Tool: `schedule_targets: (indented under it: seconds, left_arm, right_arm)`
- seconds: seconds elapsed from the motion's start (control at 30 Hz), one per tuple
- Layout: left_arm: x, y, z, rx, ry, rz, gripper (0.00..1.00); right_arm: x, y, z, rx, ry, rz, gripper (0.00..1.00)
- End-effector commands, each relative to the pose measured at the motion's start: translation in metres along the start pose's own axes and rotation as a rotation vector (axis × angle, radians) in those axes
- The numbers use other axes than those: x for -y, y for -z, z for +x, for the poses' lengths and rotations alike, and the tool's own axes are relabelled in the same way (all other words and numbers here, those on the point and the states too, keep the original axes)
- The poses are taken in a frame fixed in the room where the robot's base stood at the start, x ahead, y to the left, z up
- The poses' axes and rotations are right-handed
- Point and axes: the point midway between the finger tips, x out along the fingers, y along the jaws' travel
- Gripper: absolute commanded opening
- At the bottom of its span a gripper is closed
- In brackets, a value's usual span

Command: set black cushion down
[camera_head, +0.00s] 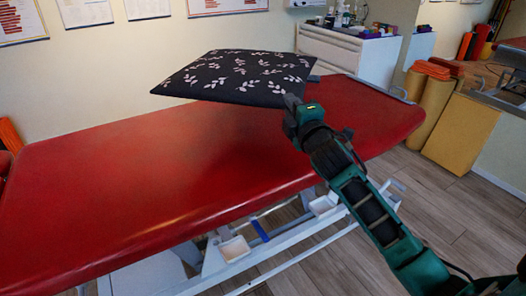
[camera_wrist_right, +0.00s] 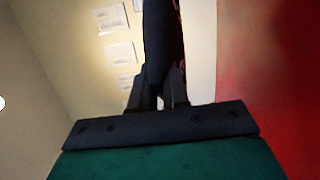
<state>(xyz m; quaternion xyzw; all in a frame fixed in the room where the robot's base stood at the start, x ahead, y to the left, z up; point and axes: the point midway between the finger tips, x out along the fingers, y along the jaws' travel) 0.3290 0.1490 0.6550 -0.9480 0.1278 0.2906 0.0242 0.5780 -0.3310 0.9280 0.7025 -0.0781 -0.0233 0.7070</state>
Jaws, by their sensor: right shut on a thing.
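The black cushion (camera_head: 240,77) with a pale leaf pattern is in the head view, above the right part of the red treatment table (camera_head: 110,160). It lies roughly flat in the air; whether any part touches the table I cannot tell. My right gripper (camera_head: 292,103) is shut on the cushion's near right corner. In the right wrist view the cushion (camera_wrist_right: 163,40) shows edge-on, as a dark strip between the fingers (camera_wrist_right: 158,98). The table also shows there as a blurred red area (camera_wrist_right: 270,80) on the right. My left gripper is in neither view.
A white cabinet (camera_head: 345,52) with bottles on top stands behind the table. Rolled yellow mats (camera_head: 432,105) and a yellow box (camera_head: 462,130) stand at the right. The left and middle of the table top are bare. Posters (camera_head: 20,20) hang on the wall.

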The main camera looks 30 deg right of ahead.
Motion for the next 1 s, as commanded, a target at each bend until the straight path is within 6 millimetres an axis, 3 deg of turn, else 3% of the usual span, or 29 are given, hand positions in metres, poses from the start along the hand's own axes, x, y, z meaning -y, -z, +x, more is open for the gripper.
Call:
schedule_targets:
  seconds: [0.03, 0.1, 0.4, 0.73, 1.0]
  left_arm:
    - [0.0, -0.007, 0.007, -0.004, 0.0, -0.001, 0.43]
    - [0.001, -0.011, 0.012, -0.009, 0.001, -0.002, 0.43]
    - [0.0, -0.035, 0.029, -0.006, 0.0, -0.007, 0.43]
    - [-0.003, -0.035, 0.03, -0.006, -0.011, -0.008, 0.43]
    - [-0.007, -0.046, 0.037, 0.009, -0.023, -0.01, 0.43]
  right_arm:
    - [0.02, 0.001, -0.002, -0.001, 0.001, 0.005, 0.0]
    - [0.039, 0.001, -0.003, -0.001, 0.0, 0.005, 0.0]
    - [0.111, 0.002, -0.009, -0.003, -0.003, 0.005, 0.0]
    - [0.137, 0.002, -0.011, -0.003, -0.005, 0.001, 0.0]
    - [0.173, 0.002, -0.013, -0.003, -0.004, 0.002, 0.0]
